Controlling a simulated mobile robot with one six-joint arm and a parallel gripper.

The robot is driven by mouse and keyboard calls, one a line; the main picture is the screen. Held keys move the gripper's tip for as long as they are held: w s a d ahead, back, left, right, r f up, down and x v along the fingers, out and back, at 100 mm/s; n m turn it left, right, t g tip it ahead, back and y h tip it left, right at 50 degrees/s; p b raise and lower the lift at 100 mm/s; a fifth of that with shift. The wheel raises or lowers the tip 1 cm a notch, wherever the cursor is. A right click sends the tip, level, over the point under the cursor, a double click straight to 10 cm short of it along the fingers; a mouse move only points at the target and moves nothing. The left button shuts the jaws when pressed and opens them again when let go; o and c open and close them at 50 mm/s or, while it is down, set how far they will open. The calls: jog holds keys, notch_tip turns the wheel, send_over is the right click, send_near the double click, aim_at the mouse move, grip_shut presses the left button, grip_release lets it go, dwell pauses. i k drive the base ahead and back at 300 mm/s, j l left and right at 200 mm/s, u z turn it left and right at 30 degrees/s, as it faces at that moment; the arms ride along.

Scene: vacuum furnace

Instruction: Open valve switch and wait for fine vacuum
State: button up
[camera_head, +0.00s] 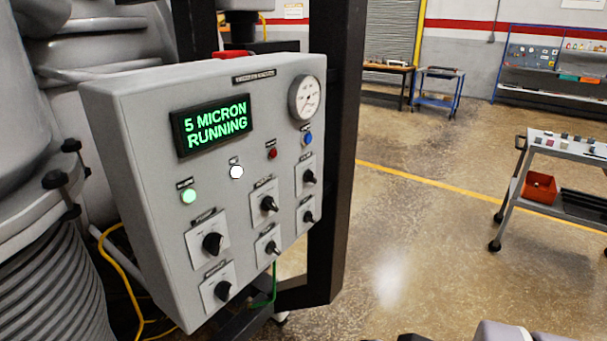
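The grey control panel (150,115) fills the left half of the head camera view. Its display (213,125) reads "5 MICRON RUNNING" in green. Several black rotary switches sit on white plates: upper left (212,243), lower left (222,291), upper middle (268,204), lower middle (272,247), upper right (309,177) and lower right (308,216). Their labels are too small to read, so I cannot tell which is the valve switch. A round dial gauge (305,98) is at the top right of the panel. My gripper is not in view.
A green lamp (189,196) and a white lamp (236,172) look lit; red (271,153) and blue (308,139) buttons sit nearby. A dark post (340,150) stands behind the panel. A cart (570,148) is at right. The floor between is clear.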

aim_at(309, 176)
jog(key=i+j+z, duration=0.2)
jog(key=z, duration=0.15)
jog(key=i+j+z, duration=0.25)
jog(key=z, duration=0.15)
jog(key=i+j+z, duration=0.35)
jog(key=k+l, duration=0.05)
jog(key=k, duration=0.05)
